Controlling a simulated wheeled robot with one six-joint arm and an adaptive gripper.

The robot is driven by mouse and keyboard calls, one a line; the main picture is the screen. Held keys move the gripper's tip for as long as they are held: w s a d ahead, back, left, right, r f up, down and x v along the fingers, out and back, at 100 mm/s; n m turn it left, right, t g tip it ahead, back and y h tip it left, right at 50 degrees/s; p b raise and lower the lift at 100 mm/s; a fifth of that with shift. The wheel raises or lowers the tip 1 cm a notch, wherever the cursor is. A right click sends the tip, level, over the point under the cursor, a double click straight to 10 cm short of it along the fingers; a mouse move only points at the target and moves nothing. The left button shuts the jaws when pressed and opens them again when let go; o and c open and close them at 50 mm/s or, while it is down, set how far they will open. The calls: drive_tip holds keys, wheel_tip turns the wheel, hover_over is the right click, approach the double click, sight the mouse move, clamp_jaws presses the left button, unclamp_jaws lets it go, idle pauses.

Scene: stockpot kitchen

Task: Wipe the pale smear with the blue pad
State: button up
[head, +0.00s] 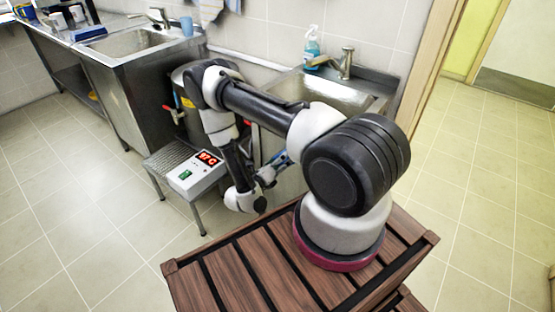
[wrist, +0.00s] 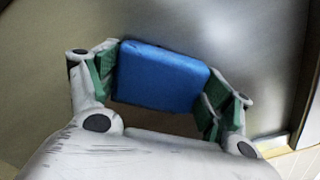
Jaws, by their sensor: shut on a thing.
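The blue pad (wrist: 160,78) is held between the two fingers of my gripper (wrist: 160,85) in the wrist view. The fingers have green inner pads and press on the pad's left and right ends. Beyond the pad is a grey metal surface (wrist: 262,45); I cannot tell whether the pad touches it. A paler, blurred patch shows on that metal above the pad, but I cannot tell smear from shine. In the head view my gripper (head: 274,167) is low in front of the right sink unit, partly hidden by my arm. No smear can be made out there.
A small metal stool (head: 160,162) with a white box showing a red readout (head: 197,174) stands left of my gripper. The right sink (head: 335,92) has a tap (head: 345,64) and a spray bottle (head: 312,45). The left counter has another sink (head: 130,42). Tiled floor is open at right.

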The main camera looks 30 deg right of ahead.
drive_tip(key=s, duration=0.2)
drive_tip(key=s+d, duration=0.1)
drive_tip(key=s, duration=0.1)
drive_tip(key=shift+s+d, duration=0.2)
drive_tip(key=shift+s, duration=0.2)
drive_tip(key=shift+a, duration=0.1)
drive_tip(key=shift+v, duration=2.9)
drive_tip(key=shift+v, duration=1.45)
